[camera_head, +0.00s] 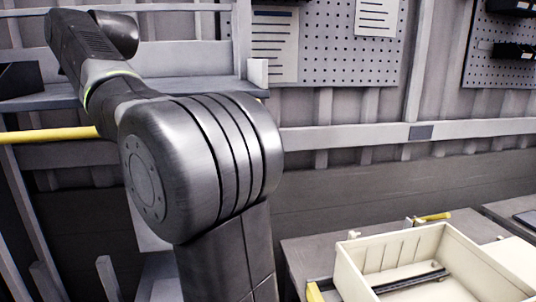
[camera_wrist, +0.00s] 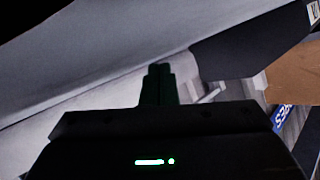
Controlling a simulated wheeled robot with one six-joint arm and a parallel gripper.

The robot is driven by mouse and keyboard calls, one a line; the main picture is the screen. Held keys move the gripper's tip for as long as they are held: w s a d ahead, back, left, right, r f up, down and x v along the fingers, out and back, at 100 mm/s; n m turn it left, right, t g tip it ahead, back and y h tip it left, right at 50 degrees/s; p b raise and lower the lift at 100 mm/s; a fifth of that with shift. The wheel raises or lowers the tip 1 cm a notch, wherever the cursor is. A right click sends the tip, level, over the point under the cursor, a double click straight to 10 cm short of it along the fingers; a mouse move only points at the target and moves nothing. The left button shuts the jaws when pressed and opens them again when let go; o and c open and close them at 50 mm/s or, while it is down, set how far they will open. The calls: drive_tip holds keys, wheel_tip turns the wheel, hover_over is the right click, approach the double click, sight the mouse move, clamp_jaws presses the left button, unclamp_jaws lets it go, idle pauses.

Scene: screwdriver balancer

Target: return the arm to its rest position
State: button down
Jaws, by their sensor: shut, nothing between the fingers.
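My arm (camera_head: 200,160) fills the left half of the head view. It is bent at a large dark joint, and its upper part reaches up and to the left. The gripper end is not visible in the head view. In the wrist view, my gripper (camera_wrist: 158,84) shows as two dark fingers close together, shut and empty. A pale grey slanted surface lies beyond the fingers; I cannot tell what it is.
A cream tray (camera_head: 440,262) with a dark bar inside stands on a grey table (camera_head: 310,258) at the lower right. A yellow bar (camera_head: 50,134) and a grey shelf (camera_head: 200,88) lie behind my arm. A pegboard (camera_head: 335,45) hangs on the back wall.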

drive_tip(key=d, duration=0.2)
drive_tip(key=w+d, duration=0.1)
drive_tip(key=d, duration=0.2)
drive_tip(key=w+d, duration=0.1)
drive_tip(key=d, duration=0.2)
drive_tip(key=shift+d, duration=0.2)
